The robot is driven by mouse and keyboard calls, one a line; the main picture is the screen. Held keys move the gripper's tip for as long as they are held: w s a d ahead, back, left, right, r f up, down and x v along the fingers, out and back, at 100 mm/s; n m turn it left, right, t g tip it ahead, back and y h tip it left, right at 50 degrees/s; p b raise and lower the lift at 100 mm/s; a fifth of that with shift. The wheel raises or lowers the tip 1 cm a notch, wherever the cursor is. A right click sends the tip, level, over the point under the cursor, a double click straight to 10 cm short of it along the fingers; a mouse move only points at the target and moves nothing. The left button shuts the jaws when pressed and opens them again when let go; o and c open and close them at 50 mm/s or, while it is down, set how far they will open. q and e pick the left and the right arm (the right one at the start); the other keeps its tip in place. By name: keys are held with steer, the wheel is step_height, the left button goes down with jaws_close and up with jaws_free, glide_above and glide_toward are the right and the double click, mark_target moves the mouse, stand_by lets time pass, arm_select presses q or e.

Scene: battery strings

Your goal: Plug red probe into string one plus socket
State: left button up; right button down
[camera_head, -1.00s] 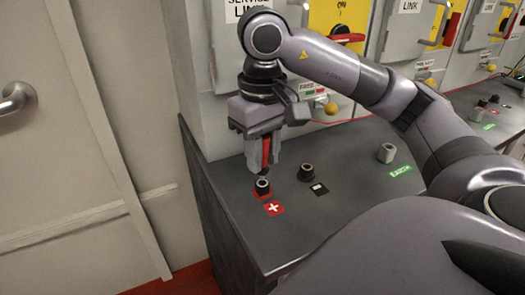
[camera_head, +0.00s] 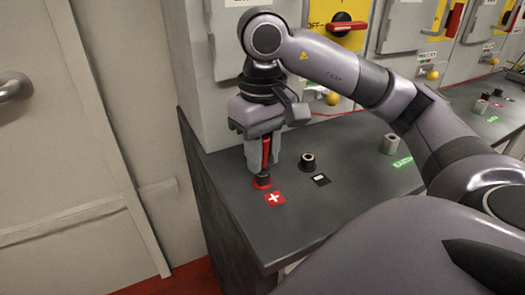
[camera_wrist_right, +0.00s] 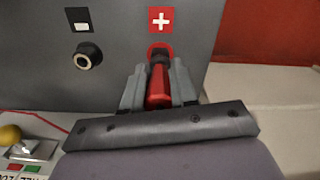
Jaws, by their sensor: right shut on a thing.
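My right gripper (camera_head: 263,160) is shut on the red probe (camera_head: 266,152) and holds it upright over the plus socket (camera_head: 262,182). The socket has a red ring at its base, and a red plus label (camera_head: 275,198) lies beside it. In the right wrist view the red probe (camera_wrist_right: 158,88) sits between the fingers (camera_wrist_right: 158,92), in line with the socket (camera_wrist_right: 159,54). The probe's lower end meets the socket top; how deep it sits is hidden. My left gripper is not in view.
A black minus socket (camera_head: 308,162) with a black label (camera_head: 320,180) stands to the right. A pale earth socket (camera_head: 390,145) with a green label (camera_head: 403,162) is further right. Cabinets with a red switch handle (camera_head: 348,26) rise behind. The bench's front part is clear.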

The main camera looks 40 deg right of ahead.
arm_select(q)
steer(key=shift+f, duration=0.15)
arm_select(e)
steer(key=shift+f, duration=0.2)
steer(key=c, duration=0.8)
jaws_free()
steer(key=shift+r+p, duration=0.35)
steer(key=shift+r, duration=0.4)
step_height(320, 180, up, 5)
steer(key=shift+f+p, duration=0.2)
steer(key=shift+p, duration=1.05)
steer(key=shift+r, duration=0.55)
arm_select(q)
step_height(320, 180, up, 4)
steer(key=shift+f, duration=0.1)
